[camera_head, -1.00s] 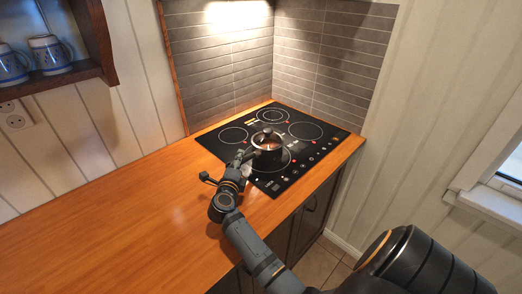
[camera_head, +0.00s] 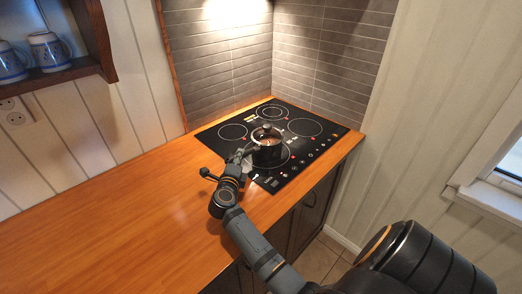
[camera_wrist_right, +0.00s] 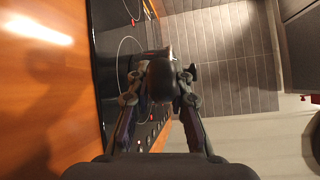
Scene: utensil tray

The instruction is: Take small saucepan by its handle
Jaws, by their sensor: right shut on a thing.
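The small saucepan (camera_head: 268,153) is dark with a lid and a round knob, and stands over the front part of the black cooktop. I cannot tell whether its base touches the glass. My right gripper (camera_head: 241,158) is beside it, on its left, at the handle. In the right wrist view the dark handle (camera_wrist_right: 161,82) points toward the camera, between the two fingers of my right gripper (camera_wrist_right: 160,90), which are shut on it. The pan's body is mostly hidden behind the handle there. My left gripper is not in view.
The black cooktop (camera_head: 304,128) is set in an orange wooden counter (camera_head: 110,205). Grey tiles (camera_head: 225,60) rise behind it. A shelf (camera_head: 75,78) with blue and white mugs (camera_head: 48,50) hangs at upper left. The counter's left part is clear.

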